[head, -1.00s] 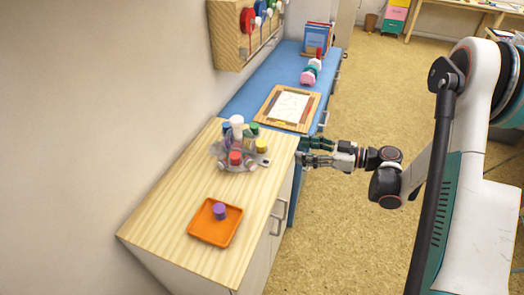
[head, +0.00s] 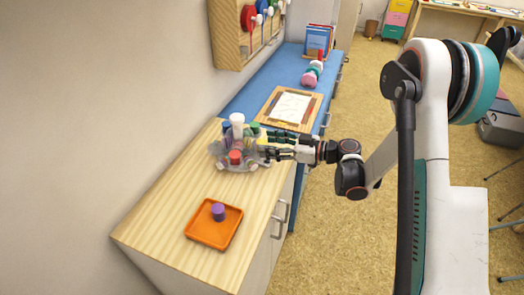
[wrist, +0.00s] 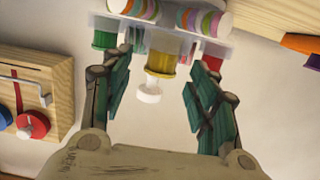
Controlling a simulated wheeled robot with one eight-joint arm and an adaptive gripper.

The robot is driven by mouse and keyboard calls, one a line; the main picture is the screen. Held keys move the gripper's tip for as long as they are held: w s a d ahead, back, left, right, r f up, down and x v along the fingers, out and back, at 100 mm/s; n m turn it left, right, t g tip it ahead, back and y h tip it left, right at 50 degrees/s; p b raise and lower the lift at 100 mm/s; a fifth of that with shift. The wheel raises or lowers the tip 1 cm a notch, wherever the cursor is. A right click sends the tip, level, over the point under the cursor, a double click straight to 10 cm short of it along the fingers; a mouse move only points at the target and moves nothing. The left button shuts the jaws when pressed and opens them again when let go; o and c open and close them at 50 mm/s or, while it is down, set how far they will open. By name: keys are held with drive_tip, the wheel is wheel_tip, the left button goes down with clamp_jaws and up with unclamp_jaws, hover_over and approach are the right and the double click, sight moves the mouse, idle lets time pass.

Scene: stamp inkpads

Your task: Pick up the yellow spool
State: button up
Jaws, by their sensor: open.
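The yellow spool (wrist: 162,62) shows in the wrist view between the two fingers of my gripper (wrist: 158,66), with gaps on both sides. A white knob-like end (wrist: 150,91) shows on the near side of it. The spool sits on the grey rack (head: 232,165), which stands on the wooden counter. In the head view my gripper (head: 270,146) is at the rack's right side and mostly covers the yellow spool. My gripper is open and holds nothing.
The green spool (wrist: 105,36) is close to one finger, and the red spool (head: 235,157) is at the rack's front. An orange tray (head: 197,233) with a purple spool (head: 218,211) lies nearer. A framed sheet (head: 291,107) lies behind, on the blue counter.

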drive_tip(key=shift+w+a, duration=0.15)
drive_tip(key=shift+a, duration=0.3)
drive_tip(key=c, duration=1)
drive_tip(key=shift+o, duration=0.2)
